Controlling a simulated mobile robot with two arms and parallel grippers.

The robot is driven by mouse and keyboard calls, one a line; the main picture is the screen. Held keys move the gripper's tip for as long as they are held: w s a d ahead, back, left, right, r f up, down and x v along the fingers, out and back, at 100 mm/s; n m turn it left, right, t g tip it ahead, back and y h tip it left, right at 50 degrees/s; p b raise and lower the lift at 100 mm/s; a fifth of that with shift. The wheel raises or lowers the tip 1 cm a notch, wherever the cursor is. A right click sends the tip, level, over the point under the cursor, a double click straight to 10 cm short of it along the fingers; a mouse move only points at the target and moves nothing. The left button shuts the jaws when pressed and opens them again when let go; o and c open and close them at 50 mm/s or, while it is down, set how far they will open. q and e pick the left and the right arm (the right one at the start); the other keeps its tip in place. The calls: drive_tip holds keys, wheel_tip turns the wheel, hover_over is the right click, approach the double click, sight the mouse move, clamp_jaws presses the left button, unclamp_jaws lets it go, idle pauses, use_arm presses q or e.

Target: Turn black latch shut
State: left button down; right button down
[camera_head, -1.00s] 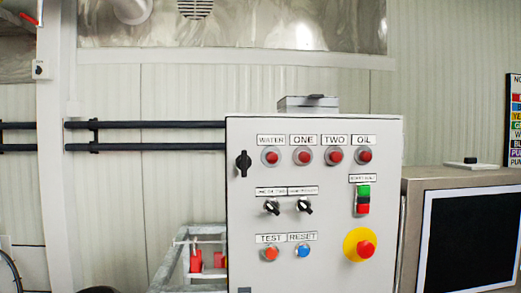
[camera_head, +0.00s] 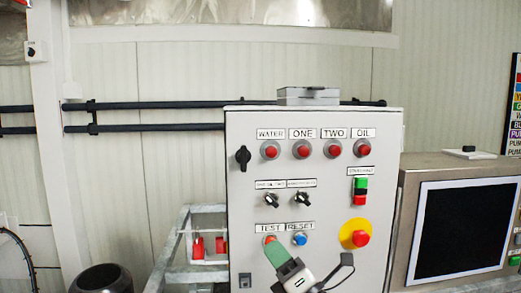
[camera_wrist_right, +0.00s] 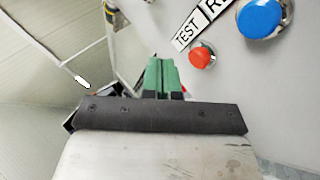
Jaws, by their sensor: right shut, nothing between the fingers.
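The black latch (camera_head: 243,158) sits on the upper left edge of the grey control panel (camera_head: 340,220), its handle roughly upright. My right gripper (camera_head: 272,245) has come in at the bottom of the panel, below and right of the latch. Its green fingers are together and empty, and their tips overlap the lower part of the red TEST button (camera_head: 269,239) in the head view. In the right wrist view the shut fingers (camera_wrist_right: 163,72) point past the TEST button (camera_wrist_right: 201,57), apart from it in the picture. The latch is not clear in that view. My left gripper is not in view.
The panel carries red lamps, two black switches (camera_head: 271,200), a blue RESET button (camera_head: 300,239) and a red emergency stop (camera_head: 361,238) on yellow. A screen unit (camera_head: 466,228) stands at the right. A metal frame (camera_head: 180,240) and dark pipes (camera_head: 160,127) lie left.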

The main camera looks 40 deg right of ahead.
drive_tip(key=s+a+r+n+g+y, duration=0.2)
drive_tip(key=r+n+g+y, duration=0.35)
drive_tip(key=n, duration=0.85)
drive_tip(key=s+a+r+n+g+y, duration=0.2)
drive_tip(key=r+n+y, duration=0.4)
drive_tip(key=r+n, duration=0.5)
drive_tip(key=n+h, duration=0.6)
drive_tip(key=h, duration=0.3)
approach(244, 159)
drive_tip(key=s+d, duration=0.1)
drive_tip(key=s+d+r, duration=0.1)
drive_tip(key=shift+s+t, duration=0.3)
drive_tip(key=shift+t, duration=0.05)
drive_tip(key=shift+w+p, duration=0.1)
drive_tip(key=shift+p, duration=0.25)
drive_tip(key=p+x, duration=0.8)
drive_tip(key=shift+w+r, duration=0.2)
drive_tip(key=shift+w, duration=0.1)
drive_tip(key=shift+w+a+f+p, duration=0.25)
drive_tip(key=shift+w+f+p, duration=0.05)
drive_tip(key=shift+w, duration=0.35)
